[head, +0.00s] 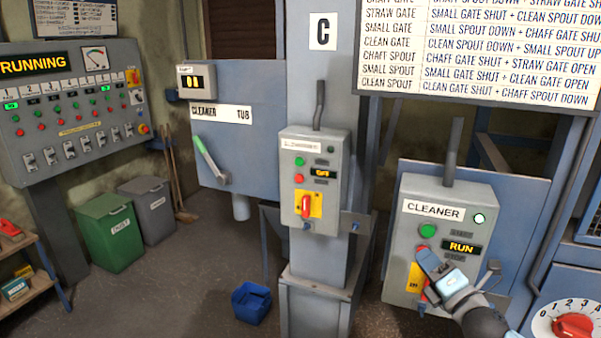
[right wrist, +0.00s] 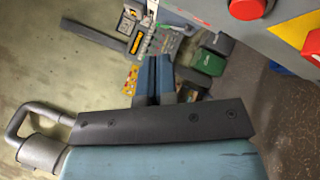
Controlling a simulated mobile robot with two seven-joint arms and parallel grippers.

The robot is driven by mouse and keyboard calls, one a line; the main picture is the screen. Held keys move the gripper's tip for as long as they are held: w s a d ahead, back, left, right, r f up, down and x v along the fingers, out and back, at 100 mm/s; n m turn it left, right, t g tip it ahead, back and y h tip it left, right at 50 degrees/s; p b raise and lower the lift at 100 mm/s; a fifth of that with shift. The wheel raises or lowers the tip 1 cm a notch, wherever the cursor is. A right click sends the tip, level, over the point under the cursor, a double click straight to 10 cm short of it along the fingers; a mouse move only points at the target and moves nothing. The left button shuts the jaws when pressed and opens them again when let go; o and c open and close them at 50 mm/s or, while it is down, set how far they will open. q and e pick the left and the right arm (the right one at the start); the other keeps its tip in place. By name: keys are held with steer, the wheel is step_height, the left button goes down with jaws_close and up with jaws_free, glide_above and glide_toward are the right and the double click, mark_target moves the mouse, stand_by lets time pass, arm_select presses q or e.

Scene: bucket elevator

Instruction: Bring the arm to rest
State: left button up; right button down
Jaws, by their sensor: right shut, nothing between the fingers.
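My right gripper (head: 428,262) is in front of the grey cleaner control box (head: 408,226) at the right of the head view. Its fingers are shut with nothing between them, close to the red button below the green button (head: 428,231). The box display reads RUN (head: 461,248) and a pale green lamp (head: 479,218) is lit. In the right wrist view the closed blue fingers (right wrist: 153,78) point away from the camera. A red button (right wrist: 248,9) shows there at the top, apart from the fingertips. My left gripper is not in view.
A second control box (head: 315,160) is on the column marked C. A panel reading RUNNING (head: 70,100) stands at the left, with a green bin (head: 110,232) and a grey bin (head: 150,208). A blue bucket (head: 251,302) is on the floor. A red dial (head: 574,325) is at lower right.

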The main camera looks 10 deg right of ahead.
steer(key=s+a+f+m+g+h+p, duration=0.1)
steer(key=s+a+f+m+g, duration=0.15)
steer(key=s+f+m, duration=0.45)
steer(key=s+a+f+m+g+h+p, duration=0.15)
steer(key=a+f+m, duration=0.3)
steer(key=f, duration=0.55)
steer(key=s+a+f+m+g, duration=0.2)
steer(key=s+a+f+m, duration=0.2)
steer(key=s+f+m, duration=0.2)
steer(key=s+a+f+m+g+y, duration=0.1)
steer(key=s+a+f+m+g, duration=0.2)
steer(key=s, duration=0.7)
step_height(320, 180, down, 3)
steer(key=a+m+p, duration=0.1)
steer(key=a+m, duration=0.1)
steer(key=m, duration=0.1)
steer(key=shift+s, duration=0.3)
steer(key=shift+d, duration=0.1)
